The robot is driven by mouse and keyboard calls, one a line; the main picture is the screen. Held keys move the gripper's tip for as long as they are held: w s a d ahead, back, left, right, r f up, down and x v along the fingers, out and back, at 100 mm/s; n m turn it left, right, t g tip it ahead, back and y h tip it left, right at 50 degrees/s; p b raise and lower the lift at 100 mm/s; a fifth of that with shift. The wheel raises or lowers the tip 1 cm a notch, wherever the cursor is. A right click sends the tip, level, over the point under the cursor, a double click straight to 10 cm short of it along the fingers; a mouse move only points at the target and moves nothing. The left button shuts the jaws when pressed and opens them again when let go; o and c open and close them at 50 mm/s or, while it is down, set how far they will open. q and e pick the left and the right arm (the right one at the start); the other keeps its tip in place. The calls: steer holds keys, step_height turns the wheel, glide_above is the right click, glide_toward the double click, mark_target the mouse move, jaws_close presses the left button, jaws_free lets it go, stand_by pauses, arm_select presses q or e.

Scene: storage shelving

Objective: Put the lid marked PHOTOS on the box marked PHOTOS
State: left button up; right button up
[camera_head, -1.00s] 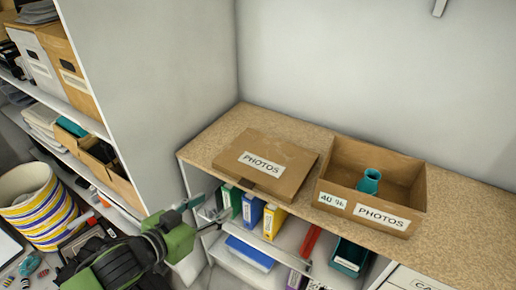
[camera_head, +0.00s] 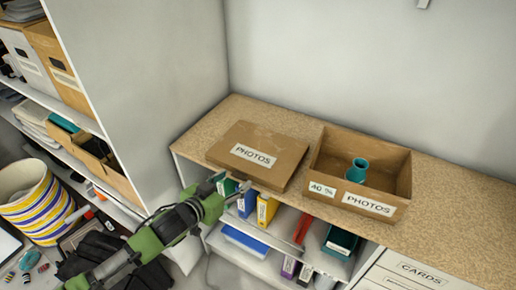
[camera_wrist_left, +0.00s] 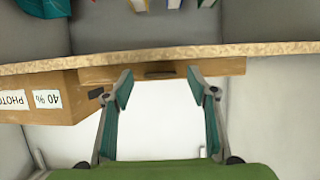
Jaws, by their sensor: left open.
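The brown cardboard lid marked PHOTOS (camera_head: 275,143) lies flat on the speckled counter, its front side at the counter's front edge. The open box marked PHOTOS (camera_head: 328,205) stands upright just right of it, with a 40 % tag and a teal vase (camera_head: 357,170) inside. My left gripper (camera_head: 240,187) is just in front of the lid's front side, low by the counter edge. In the left wrist view my open, empty fingers (camera_wrist_left: 160,84) point at the lid's front side (camera_wrist_left: 228,67) around its dark slot; the box (camera_wrist_left: 72,84) is at left. Contact is unclear.
Binders (camera_head: 266,209) and a dark teal bin (camera_head: 340,243) stand on shelves under the counter (camera_head: 455,195). A white drawer marked CARDS (camera_head: 420,273) is at right. A tall white shelf side (camera_head: 150,95) rises left of the counter. A striped basket (camera_head: 38,208) is at far left.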

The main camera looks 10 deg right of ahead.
arm_select(q)
steer(key=shift+w+d+f, duration=0.3)
steer(key=shift+w+d, duration=0.1)
steer(key=shift+w, duration=0.15)
steer(key=c, duration=1.2)
steer(key=shift+c, duration=0.2)
steer(key=shift+r, duration=0.1)
